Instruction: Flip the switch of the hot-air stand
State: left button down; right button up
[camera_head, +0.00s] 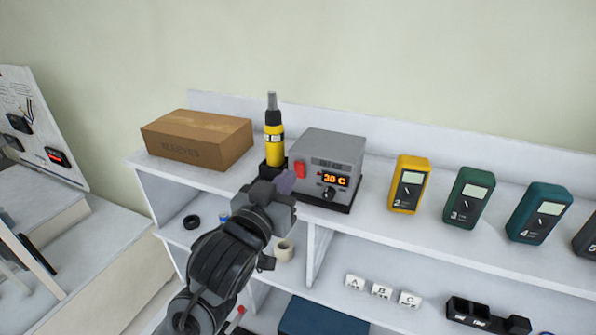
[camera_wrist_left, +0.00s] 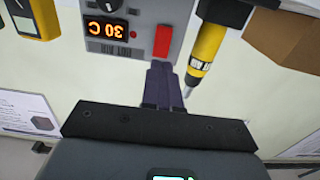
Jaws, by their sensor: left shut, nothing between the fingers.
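The hot-air stand (camera_head: 331,160) is a grey box on the top shelf with an orange display reading 30 C and a black knob. Its red switch (camera_head: 300,170) is on the front face at the left; it also shows in the left wrist view (camera_wrist_left: 163,41). A yellow and black hot-air tool (camera_head: 274,140) stands upright in a holder beside the box. My left gripper (camera_head: 287,181) is shut and empty, its fingertips just below the switch in the head view. In the wrist view the fingertips (camera_wrist_left: 162,68) appear close to the switch; contact cannot be told. My right gripper is not in view.
A cardboard box (camera_head: 197,138) stands left of the tool. Several multimeters, including a yellow one (camera_head: 409,184), stand to the right on the top shelf (camera_head: 378,222). Below are a cup (camera_head: 284,250), white lettered blocks (camera_head: 382,291) and a black holder (camera_head: 487,316).

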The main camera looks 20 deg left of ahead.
aim_at(298, 165)
pick_arm(q)
jog(key=shift+w+p, duration=0.45)
jog(key=shift+w, duration=0.5)
jog(key=shift+w+d+p, duration=0.1)
jog(key=shift+w+p, duration=0.25)
jog(key=shift+w, duration=0.55)
jog(key=shift+s, duration=0.15)
jog(key=s+b, duration=0.2)
jog(key=s, duration=0.5)
jog(key=shift+s+a+b, duration=0.25)
jog(key=shift+s+b, duration=0.1)
dwell(0.4)
